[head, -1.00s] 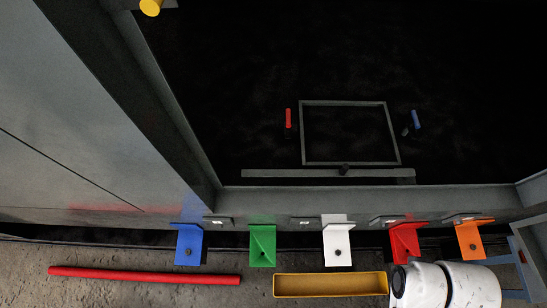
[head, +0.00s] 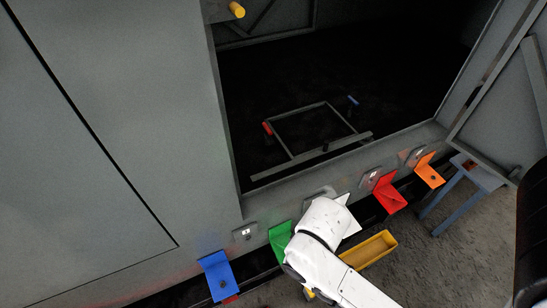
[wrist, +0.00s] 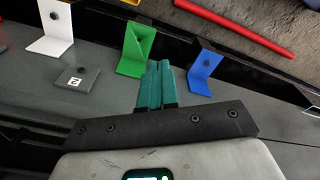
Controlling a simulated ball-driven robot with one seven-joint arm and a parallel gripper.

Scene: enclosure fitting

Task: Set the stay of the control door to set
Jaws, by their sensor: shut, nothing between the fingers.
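In the head view, a grey door panel (head: 500,100) stands open at the right of the enclosure, with a slanted bar (head: 536,72) across it. I cannot tell whether that bar is the stay, and no set mark is readable. A large closed panel (head: 80,150) fills the left. My gripper shows in the wrist view (wrist: 157,68) with its teal fingers together and empty. It points toward the green bracket (wrist: 137,48) and blue bracket (wrist: 206,72); contact cannot be told. In the head view my white arm hides the gripper.
Green (head: 281,238), blue (head: 219,277), red (head: 388,192) and orange (head: 429,171) brackets line the sill; my arm partly covers the white one (head: 350,222). A yellow tray (head: 370,250) and blue stool (head: 450,190) stand in front. A red rod (wrist: 250,25) lies on the floor.

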